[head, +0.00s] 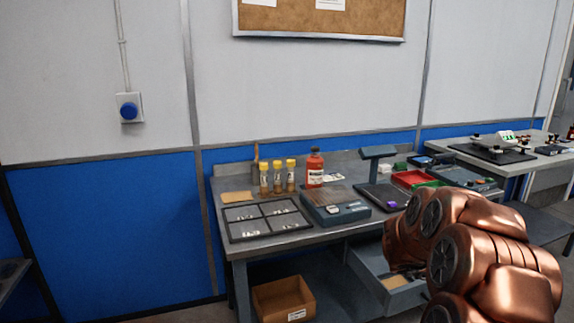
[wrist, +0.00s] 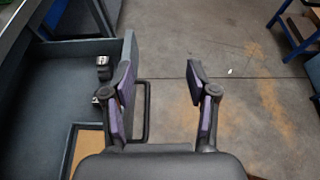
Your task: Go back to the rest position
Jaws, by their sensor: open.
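My gripper (wrist: 160,82) is open in the wrist view, with nothing between its two dark, purple-padded fingers. Bare concrete floor shows between them. The left finger overlaps the front of an open drawer (wrist: 62,60) and its dark handle (wrist: 144,115) in the picture; I cannot tell whether it touches. In the head view my copper-coloured arm fills the lower right and the gripper itself is hidden. The open drawer also shows there under the bench (head: 372,266), partly behind my arm.
The bench (head: 275,245) carries a divided black tray (head: 268,238), yellow-capped vials (head: 277,178), a red bottle (head: 314,170), a grey device (head: 335,212) and a red bin (head: 408,178). A cardboard box (head: 283,300) sits below. Floor right of the drawer is clear.

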